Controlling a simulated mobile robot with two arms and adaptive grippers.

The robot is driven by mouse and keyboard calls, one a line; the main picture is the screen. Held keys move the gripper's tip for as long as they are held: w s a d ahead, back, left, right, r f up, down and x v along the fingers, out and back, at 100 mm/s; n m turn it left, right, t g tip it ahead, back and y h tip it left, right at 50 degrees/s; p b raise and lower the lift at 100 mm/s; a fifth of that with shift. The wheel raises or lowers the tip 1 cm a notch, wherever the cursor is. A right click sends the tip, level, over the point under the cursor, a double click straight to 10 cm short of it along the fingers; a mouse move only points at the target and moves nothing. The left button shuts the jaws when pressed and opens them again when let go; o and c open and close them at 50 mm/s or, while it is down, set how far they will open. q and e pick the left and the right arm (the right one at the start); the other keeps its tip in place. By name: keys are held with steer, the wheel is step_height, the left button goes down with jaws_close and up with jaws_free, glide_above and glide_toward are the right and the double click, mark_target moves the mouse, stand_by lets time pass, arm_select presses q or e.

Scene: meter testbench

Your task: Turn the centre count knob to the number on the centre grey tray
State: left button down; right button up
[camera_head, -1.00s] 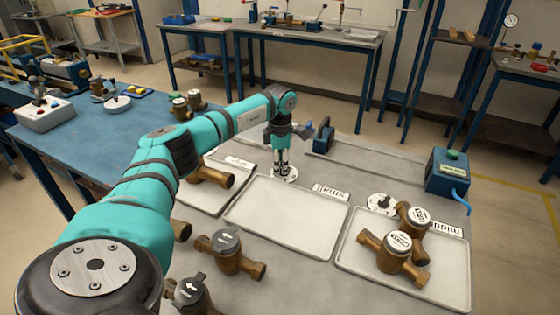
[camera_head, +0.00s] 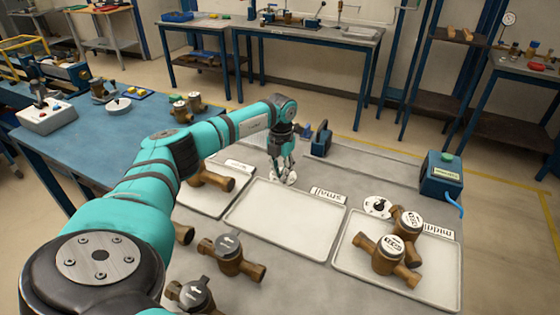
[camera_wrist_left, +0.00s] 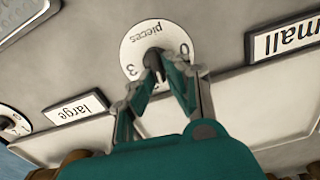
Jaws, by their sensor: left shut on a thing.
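The centre count knob (camera_wrist_left: 153,56) is a small dark knob on a round white dial (camera_wrist_left: 135,42) marked "pieces", with 0 and 3 legible. My left gripper (camera_wrist_left: 160,64) is shut on the knob. The fingers hide part of the knob and dial, so I cannot tell its setting. In the head view, my left gripper (camera_head: 284,172) reaches down to this dial (camera_head: 292,178), behind the centre grey tray (camera_head: 285,220). That tray is bare, and a "small" label (camera_head: 328,195) stands at its back edge. My right gripper is not in view.
The right tray (camera_head: 430,290), labelled "middle", holds brass meters (camera_head: 388,255), with another dial (camera_head: 377,206) behind it. The left tray (camera_head: 205,205) holds a brass meter (camera_head: 214,178). More meters (camera_head: 230,254) lie in front. A blue box with a green button (camera_head: 441,175) stands back right.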

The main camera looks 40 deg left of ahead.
arm_select(q)
steer(key=n, duration=0.2)
steer(key=n+p, duration=0.1)
steer(key=n, duration=0.1)
steer(key=shift+w+d+r+n, duration=0.1)
steer(key=shift+d+n, duration=0.1)
steer(key=shift+n, duration=0.1)
steer(key=n+p, duration=0.1)
steer(key=n, duration=0.1)
steer(key=n+p, duration=0.1)
steer(key=n, duration=0.1)
steer(key=shift+w+d+n, duration=0.2)
steer(key=shift+n, duration=0.1)
steer(key=n, duration=0.1)
steer(key=n+p, duration=0.1)
steer(key=n, duration=0.1)
steer(key=n+p, duration=0.1)
steer(key=n, duration=0.1)
steer(key=shift+w, duration=0.25)
steer(key=n+p, duration=0.1)
steer(key=n, duration=0.3)
steer(key=shift+w+p, duration=0.2)
steer(key=shift+p, duration=0.2)
steer(key=shift+n, duration=0.5)
steer(key=c, duration=1.4)
jaws_free()
steer(key=shift+o, duration=0.2)
